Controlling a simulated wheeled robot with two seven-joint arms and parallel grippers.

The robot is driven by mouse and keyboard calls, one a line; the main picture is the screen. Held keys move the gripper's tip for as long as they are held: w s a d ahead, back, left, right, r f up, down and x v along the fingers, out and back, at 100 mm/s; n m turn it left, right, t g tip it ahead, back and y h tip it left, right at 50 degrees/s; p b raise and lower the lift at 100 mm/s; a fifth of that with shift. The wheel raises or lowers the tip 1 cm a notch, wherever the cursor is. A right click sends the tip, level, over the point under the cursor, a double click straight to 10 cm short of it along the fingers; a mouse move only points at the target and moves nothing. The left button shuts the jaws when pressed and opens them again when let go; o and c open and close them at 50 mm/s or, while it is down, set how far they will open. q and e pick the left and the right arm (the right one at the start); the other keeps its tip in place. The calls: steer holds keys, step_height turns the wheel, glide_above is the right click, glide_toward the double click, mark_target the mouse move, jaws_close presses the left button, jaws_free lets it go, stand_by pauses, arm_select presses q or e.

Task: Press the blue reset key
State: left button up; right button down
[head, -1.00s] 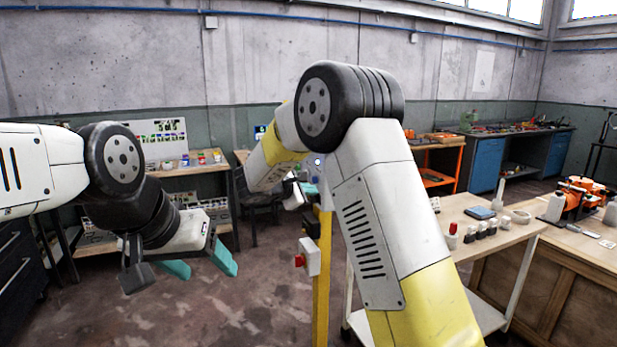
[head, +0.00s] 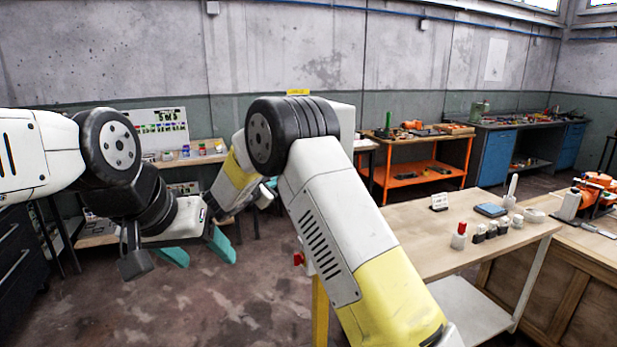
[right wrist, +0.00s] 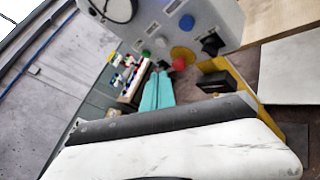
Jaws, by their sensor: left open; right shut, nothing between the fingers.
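A grey control panel (right wrist: 215,15) shows tilted at the top of the right wrist view. It carries a round blue key (right wrist: 187,22), a green button (right wrist: 146,54), a red knob on a yellow disc (right wrist: 182,53) and a black knob (right wrist: 212,45). My right gripper (right wrist: 157,90) has its teal fingers together, empty, below the panel's buttons; I cannot tell the gap. In the head view the panel (head: 343,122) is mostly hidden behind my right arm. My left gripper (head: 197,252) is open and empty over the floor at left, away from the panel.
A wooden table (head: 415,245) at right holds a red-topped bottle (head: 459,236), several small items and a blue pad (head: 490,210). A yellow post (head: 320,310) stands beside my right arm. An orange cart (head: 420,174) is behind. The floor at lower left is clear.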

steer(key=w+d, duration=0.2)
steer(key=d, duration=0.6)
steer(key=shift+w, duration=0.3)
steer(key=shift+d, duration=0.25)
stand_by(1.6)
steer(key=shift+w+d, duration=0.1)
steer(key=shift+d, duration=0.2)
steer(key=shift+w+d, duration=0.2)
steer(key=shift+d, duration=0.3)
stand_by(0.8)
steer(key=shift+s+a, duration=0.3)
steer(key=shift+a, duration=0.6)
steer(key=a, duration=0.1)
steer(key=s+a, duration=0.1)
steer(key=a, duration=0.2)
steer(key=shift+s+a, duration=0.3)
steer(key=shift+a, duration=0.05)
